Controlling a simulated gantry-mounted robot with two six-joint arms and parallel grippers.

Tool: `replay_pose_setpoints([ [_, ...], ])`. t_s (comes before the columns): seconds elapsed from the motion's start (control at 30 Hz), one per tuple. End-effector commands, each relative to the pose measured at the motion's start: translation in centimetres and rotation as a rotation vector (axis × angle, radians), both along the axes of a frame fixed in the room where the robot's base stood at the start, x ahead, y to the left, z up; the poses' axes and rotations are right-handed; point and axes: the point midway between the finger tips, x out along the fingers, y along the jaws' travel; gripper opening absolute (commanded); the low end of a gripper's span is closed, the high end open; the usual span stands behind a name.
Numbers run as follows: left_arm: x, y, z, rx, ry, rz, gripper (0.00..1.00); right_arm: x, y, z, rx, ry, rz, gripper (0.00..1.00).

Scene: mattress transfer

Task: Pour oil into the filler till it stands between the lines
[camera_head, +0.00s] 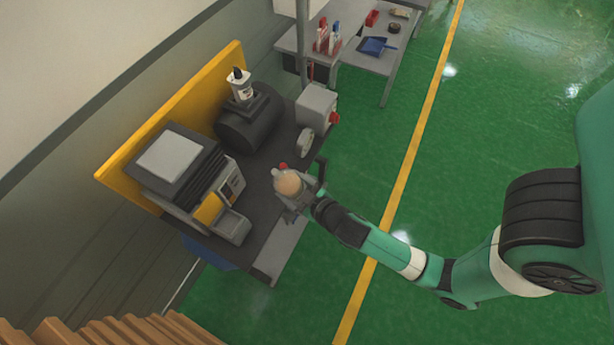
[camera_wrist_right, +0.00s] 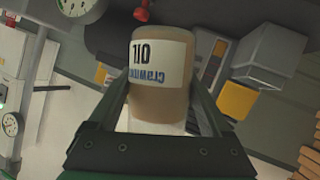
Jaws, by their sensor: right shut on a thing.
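My right gripper (camera_head: 292,190) is shut on a plastic oil bottle (camera_head: 287,182) with tan contents, held over the bench's front side. In the right wrist view the bottle (camera_wrist_right: 160,75) sits between the fingers (camera_wrist_right: 163,100), its white OIL label reading upside down. Its exact tilt is hard to tell. On the bench a black cylindrical tank (camera_head: 248,122) carries a small white part with a black top (camera_head: 240,84), possibly the filler; it stands apart from the bottle. The level lines cannot be made out. My left gripper is not in view.
A grey machine (camera_head: 181,170) stands left on the bench, before a yellow back panel (camera_head: 160,110). A round gauge (camera_head: 306,141) and a grey box with a red knob (camera_head: 317,105) are right of the tank. A side table (camera_head: 345,50) holds bottles and a blue dustpan (camera_head: 377,46).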

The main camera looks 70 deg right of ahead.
Motion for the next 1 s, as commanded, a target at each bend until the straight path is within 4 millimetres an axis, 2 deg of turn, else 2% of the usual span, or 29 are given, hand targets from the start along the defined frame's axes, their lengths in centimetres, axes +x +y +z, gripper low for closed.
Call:
replay_pose_setpoints([
  [0.1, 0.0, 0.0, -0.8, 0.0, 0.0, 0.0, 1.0, 3.8, 1.5, -2.5, -0.056, 0.023, 0.109, 0.0],
  [0.2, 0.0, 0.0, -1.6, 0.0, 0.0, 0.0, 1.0, 7.7, 3.4, -3.9, -0.121, 0.045, 0.194, 0.0],
  [0.3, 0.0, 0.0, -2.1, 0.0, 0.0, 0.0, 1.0, 10.9, 5.0, -3.8, -0.188, 0.069, 0.229, 0.0],
  [0.4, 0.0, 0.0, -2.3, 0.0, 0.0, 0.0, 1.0, 12.6, 5.7, -2.5, -0.235, 0.088, 0.239, 0.0],
  [0.5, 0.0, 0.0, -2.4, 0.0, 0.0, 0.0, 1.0, 13.0, 6.2, -2.1, -0.283, 0.113, 0.246, 0.0],
  [0.77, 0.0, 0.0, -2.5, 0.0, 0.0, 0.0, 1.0, 12.8, 5.8, -2.3, -0.325, 0.132, 0.243, 0.0],
  [1.0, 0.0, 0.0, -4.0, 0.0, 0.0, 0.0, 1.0, 12.2, 3.7, -3.4, -0.533, 0.221, 0.238, 0.0],
])
